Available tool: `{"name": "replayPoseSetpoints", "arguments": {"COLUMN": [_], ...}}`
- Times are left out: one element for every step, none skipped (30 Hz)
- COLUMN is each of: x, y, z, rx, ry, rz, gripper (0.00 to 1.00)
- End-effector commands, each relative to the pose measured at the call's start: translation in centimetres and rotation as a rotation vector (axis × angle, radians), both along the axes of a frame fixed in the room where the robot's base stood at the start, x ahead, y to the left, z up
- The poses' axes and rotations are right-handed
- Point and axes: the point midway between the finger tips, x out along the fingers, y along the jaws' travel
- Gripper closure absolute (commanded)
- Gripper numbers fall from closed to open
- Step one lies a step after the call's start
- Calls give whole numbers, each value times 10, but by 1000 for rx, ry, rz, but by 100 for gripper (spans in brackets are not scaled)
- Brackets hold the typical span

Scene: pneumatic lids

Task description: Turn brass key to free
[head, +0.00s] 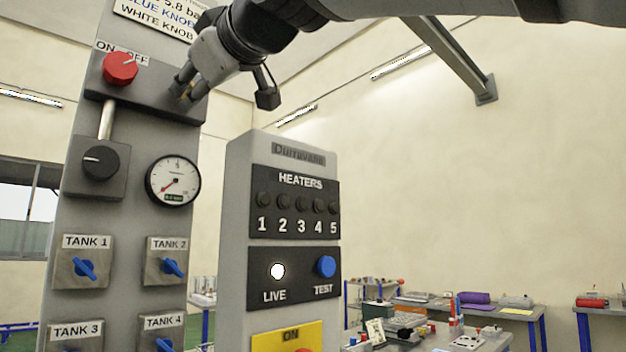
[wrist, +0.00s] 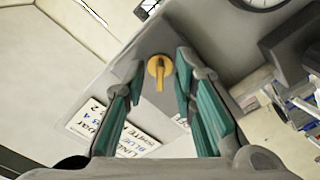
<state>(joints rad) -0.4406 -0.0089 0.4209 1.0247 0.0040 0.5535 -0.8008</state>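The brass key (wrist: 159,73) is a small yellow-gold knob with a narrow handle on a grey panel face. In the wrist view it sits between the two teal finger pads of my gripper (wrist: 160,66), with a clear gap on each side. The fingers are apart and hold nothing. In the head view my gripper (head: 183,87) is at the right end of the grey block beside the red ON/OFF knob (head: 120,68). There the fingers largely hide the key. I cannot tell how far the fingertips are from the panel.
Below are a black knob (head: 100,163), a pressure gauge (head: 173,180) and blue tank valves (head: 85,268). A heater cabinet (head: 236,250) stands close on the right. A printed label (wrist: 112,128) is near the fingers in the wrist view. Tables with clutter stand behind.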

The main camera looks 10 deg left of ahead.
Motion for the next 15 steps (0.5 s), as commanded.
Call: {"name": "replayPoseSetpoints", "arguments": {"x": [0,-1,-2,-3,-5,-8,-10,-13,-17,-20,-24,-30,-34,-38,-43], "y": [0,-1,-2,-3,-5,-8,-11,-14,-19,-24,-28,-33,-38,-43,-49], "z": [0,0,0,1,1,1,1,1,1,1,1,1,1,1,1], "rx": [0,0,0,1,1,0,-1,0,-1,1,1,0,0,1,2], "ry": [0,0,0,0,0,-1,-2,-1,-2,-2,-2,-2,-2,-2,-2], "rz": [0,0,0,-1,-1,-1,-1,-1,-2,-2,-2,-1,-1,-1,-1], "gripper": [75,75,75,75,75,75,75,75,75,75,75,75,75,75,75]}}
